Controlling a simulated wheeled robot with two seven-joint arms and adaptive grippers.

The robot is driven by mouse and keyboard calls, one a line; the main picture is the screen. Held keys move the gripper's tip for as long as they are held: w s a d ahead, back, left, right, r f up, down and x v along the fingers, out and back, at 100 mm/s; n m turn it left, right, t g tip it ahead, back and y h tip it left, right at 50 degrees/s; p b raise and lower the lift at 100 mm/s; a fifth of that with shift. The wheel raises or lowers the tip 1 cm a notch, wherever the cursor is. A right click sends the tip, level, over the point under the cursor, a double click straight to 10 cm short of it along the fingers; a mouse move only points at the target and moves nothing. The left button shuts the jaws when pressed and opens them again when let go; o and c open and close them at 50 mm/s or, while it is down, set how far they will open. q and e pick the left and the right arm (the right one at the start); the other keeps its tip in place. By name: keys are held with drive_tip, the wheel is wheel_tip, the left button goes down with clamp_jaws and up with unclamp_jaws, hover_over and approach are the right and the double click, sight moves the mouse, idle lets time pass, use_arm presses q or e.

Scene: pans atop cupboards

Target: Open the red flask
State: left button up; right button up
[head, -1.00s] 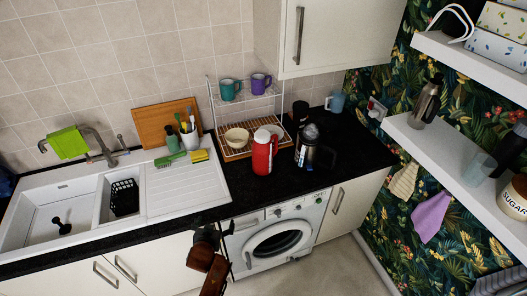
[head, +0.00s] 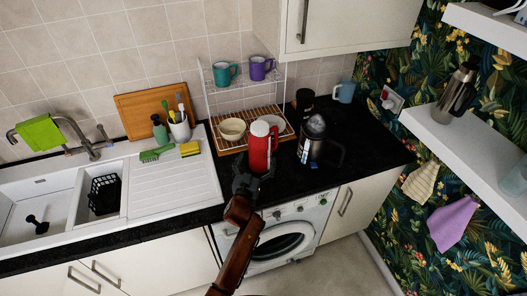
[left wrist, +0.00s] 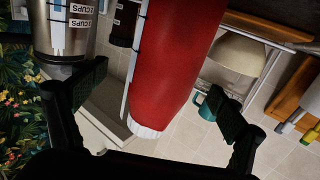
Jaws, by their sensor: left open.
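The red flask (head: 260,150) stands upright on the black counter, with a white top and a handle strip on its right side. My left gripper (head: 253,180) is open, low at the near side of the flask. In the left wrist view the red flask (left wrist: 175,60) lies between the two spread fingers of the gripper (left wrist: 160,108), its white end showing at the bottom. Whether a finger touches the flask cannot be told. My right gripper is not in view.
A steel kettle-like jug (head: 314,143) stands close right of the flask. Behind are a dish rack (head: 225,110) with mugs and a bowl (head: 232,129). The sink drainer (head: 170,180) is to the left. A wall shelf (head: 450,135) is at right.

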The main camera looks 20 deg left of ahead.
use_arm(q)
drive_tip(key=shift+w+a+r, duration=0.1)
drive_tip(key=shift+w+r, duration=0.1)
drive_tip(key=shift+w, duration=0.6)
drive_tip(key=w, duration=0.5)
drive_tip(key=shift+w+a+b, duration=0.3)
drive_tip(key=shift+w+a, duration=0.05)
drive_tip(key=shift+w, duration=0.05)
drive_tip(key=c, duration=1.6)
drive_tip(key=shift+c, duration=0.2)
